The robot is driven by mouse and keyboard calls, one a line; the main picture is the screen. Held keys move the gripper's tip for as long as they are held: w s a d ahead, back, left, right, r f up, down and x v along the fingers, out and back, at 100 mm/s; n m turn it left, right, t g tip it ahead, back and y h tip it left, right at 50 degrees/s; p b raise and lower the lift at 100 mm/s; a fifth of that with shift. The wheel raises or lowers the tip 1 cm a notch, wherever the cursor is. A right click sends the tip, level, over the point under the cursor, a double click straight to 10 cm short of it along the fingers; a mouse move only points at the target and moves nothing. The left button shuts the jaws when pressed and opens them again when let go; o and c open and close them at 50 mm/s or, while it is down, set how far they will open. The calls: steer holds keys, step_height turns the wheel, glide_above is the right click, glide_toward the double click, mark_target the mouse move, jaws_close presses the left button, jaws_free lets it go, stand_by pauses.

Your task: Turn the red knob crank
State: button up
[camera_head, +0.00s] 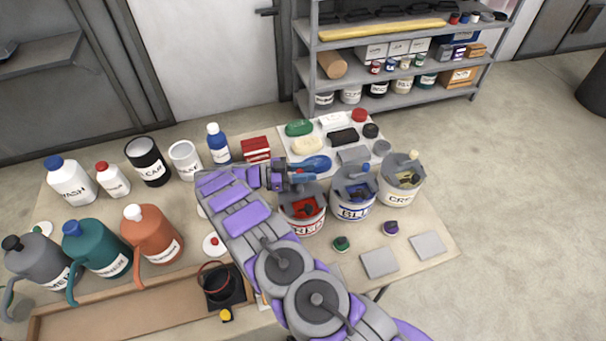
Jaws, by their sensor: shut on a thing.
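The red pail (303,221), with red contents and a grey top, stands on the table among the pails. My gripper (308,171) is at the far side of this pail's top, reaching in from the left. Its blue fingers are shut on the small red knob (301,178) of the crank. The fingers and wrist hide most of the crank, so its arm and angle cannot be told.
The blue pail (354,203) and cream pail (401,189), with their own cranks, stand close on the right. Several jugs and bottles, such as the orange jug (152,237), stand on the left. Coloured pieces lie on a pale board (314,137) behind.

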steer(key=shift+d+g, duration=0.1)
steer(key=shift+g, duration=0.2)
jaws_close()
steer(key=o, duration=1)
jaws_free()
steer(key=shift+w+d, duration=0.1)
steer(key=shift+c, duration=0.2)
